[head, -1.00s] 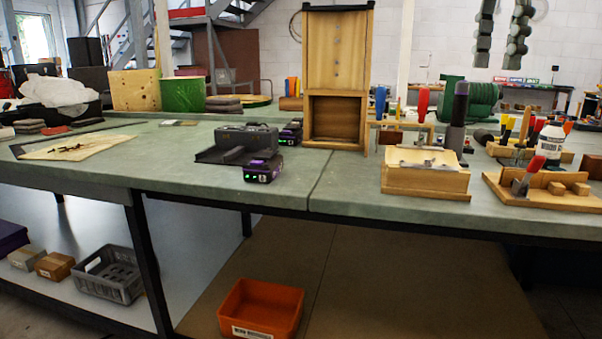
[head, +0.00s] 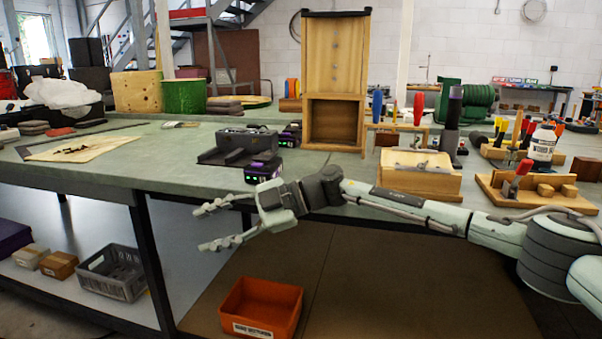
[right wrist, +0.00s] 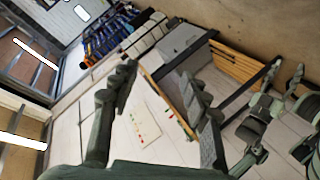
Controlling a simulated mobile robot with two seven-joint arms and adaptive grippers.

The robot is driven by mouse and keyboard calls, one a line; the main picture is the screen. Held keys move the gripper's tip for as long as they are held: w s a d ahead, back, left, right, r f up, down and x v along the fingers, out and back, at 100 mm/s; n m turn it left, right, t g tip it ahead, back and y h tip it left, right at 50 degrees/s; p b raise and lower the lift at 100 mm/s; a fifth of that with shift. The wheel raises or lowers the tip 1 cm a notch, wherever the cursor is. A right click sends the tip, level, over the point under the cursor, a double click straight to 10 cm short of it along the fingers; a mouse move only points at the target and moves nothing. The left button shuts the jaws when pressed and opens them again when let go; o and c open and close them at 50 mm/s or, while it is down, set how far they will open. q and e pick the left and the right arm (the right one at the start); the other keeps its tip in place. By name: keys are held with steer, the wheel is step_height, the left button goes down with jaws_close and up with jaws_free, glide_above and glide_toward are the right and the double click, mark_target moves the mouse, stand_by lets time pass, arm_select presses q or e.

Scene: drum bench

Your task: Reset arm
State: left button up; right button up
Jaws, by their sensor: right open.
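My right gripper (head: 222,224) is open and empty in the head view. Its arm comes in from the right and lies across the picture in front of the bench's front edge. The fingers point left, in front of the bench edge and higher than the orange bin in the picture. The right wrist view also shows the open, empty gripper (right wrist: 165,100), with a gap between its fingers. My left gripper is not in the head view.
The green bench (head: 165,178) holds a black device (head: 247,140), a wooden cabinet (head: 335,60), a wooden box with a sloped top (head: 418,180) and a clamp fixture (head: 535,195). An orange bin (head: 262,307) and a grey crate (head: 112,275) sit below. The bench's left part has free room.

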steer(key=w+d+f+m+t+h+p, duration=0.2)
steer(key=d+f+m+t+h, duration=0.8)
steer(key=d+f+m+t, duration=0.85)
steer(key=s+d+f+m+g+h, duration=0.4)
steer(key=s+d+f+m+g, duration=0.35)
steer(key=s+d+f, duration=0.8)
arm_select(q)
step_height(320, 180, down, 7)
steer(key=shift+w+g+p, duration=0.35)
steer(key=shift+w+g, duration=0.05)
arm_select(e)
steer(key=s+d+f+g+h, duration=0.1)
steer(key=s+d+f+g, duration=0.2)
steer(key=s, duration=0.5)
steer(key=s+d+f+g, duration=0.3)
steer(key=s+d, duration=0.3)
steer(key=s, duration=0.3)
steer(key=shift+d+f+h, duration=0.15)
steer(key=shift+f+h, duration=0.1)
steer(key=shift+h, duration=0.15)
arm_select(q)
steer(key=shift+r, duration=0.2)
arm_select(e)
steer(key=shift+w, duration=0.1)
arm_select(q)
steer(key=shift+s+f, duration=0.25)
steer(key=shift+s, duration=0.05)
